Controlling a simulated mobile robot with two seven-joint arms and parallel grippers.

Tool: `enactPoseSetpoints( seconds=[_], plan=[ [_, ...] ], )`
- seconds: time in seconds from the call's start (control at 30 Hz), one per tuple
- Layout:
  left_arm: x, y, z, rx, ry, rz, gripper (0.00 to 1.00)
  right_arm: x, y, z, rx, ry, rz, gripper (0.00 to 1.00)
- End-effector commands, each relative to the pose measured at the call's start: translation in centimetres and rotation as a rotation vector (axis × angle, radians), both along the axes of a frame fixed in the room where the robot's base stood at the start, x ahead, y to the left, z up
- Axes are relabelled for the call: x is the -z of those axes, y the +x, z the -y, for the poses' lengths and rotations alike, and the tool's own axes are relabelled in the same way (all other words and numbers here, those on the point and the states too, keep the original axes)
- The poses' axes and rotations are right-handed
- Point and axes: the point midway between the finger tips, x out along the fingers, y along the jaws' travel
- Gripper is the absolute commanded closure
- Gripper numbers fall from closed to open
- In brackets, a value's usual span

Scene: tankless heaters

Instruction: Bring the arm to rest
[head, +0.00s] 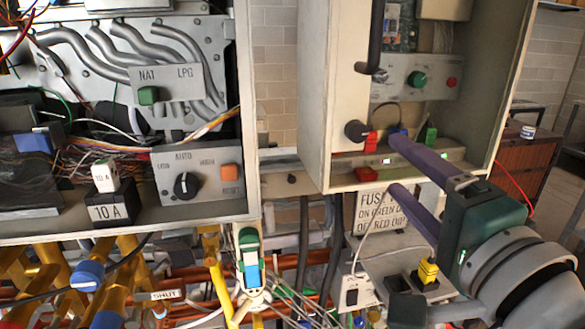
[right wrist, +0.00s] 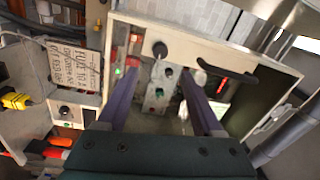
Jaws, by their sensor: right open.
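My right gripper (head: 394,165) comes in from the right in the head view. Its two purple fingers are spread apart with nothing between them. They point left, in front of the lower part of the open right heater cabinet (head: 312,110). In the right wrist view the open gripper (right wrist: 160,78) faces this cabinet, with the inner panel (right wrist: 157,90) showing between the fingers. I cannot tell how far the fingertips are from the cabinet. My left gripper is not in view.
The left cabinet has a NAT/LPG panel (head: 168,82), a dial (head: 186,186) and a 10 A block (head: 110,213). Red (head: 370,142) and green (head: 430,137) pieces sit low in the right cabinet. A fuse sign (head: 378,207), yellow plug (head: 428,271) and yellow pipes (head: 215,265) lie below.

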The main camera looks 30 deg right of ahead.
Motion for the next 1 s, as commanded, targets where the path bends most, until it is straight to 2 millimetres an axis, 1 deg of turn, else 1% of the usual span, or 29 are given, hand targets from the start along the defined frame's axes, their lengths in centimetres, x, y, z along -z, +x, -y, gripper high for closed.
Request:
enactPoseSetpoints(
  seconds=[0.37,0.43,0.47,0.53,0.57,0.6,0.63,0.67,0.7,0.77,0.8,0.87,0.9,0.97,1.0],
  plan=[
    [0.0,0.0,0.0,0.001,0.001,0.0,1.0,0.0,0.1,-0.1,-0.003,-0.001,-0.001,0.32],
    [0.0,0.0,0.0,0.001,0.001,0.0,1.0,0.1,0.2,-0.6,-0.026,-0.022,-0.018,0.32],
    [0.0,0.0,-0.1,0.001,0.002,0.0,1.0,0.2,0.3,-1.1,-0.049,-0.04,-0.033,0.32],
    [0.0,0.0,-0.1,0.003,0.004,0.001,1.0,0.7,0.4,-3.0,-0.133,-0.12,-0.096,0.32],
    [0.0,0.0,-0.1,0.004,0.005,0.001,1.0,1.1,0.4,-4.0,-0.185,-0.17,-0.134,0.32],
    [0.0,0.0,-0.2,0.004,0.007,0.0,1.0,1.9,0.2,-5.7,-0.263,-0.249,-0.197,0.32],
    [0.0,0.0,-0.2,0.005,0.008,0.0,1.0,2.6,-0.1,-6.9,-0.325,-0.317,-0.249,0.32],
    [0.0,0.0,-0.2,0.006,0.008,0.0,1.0,3.5,-0.6,-8.1,-0.392,-0.392,-0.307,0.32],
    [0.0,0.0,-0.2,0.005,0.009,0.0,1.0,4.7,-1.5,-9.4,-0.481,-0.495,-0.387,0.32],
    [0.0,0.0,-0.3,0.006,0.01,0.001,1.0,6.7,-3.3,-10.8,-0.607,-0.646,-0.51,0.32],
    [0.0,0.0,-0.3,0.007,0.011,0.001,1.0,8.0,-4.7,-11.3,-0.683,-0.738,-0.591,0.32],
    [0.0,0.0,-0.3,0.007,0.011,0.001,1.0,9.5,-6.9,-11.5,-0.784,-0.864,-0.704,0.32],
    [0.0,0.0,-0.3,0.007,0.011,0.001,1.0,10.5,-8.3,-11.4,-0.843,-0.939,-0.778,0.32],
    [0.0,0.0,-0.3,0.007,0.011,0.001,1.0,11.5,-10.6,-10.8,-0.925,-1.038,-0.884,0.32],
    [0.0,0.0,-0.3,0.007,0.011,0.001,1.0,12.0,-12.1,-10.3,-0.975,-1.097,-0.952,0.32]
  ],
)
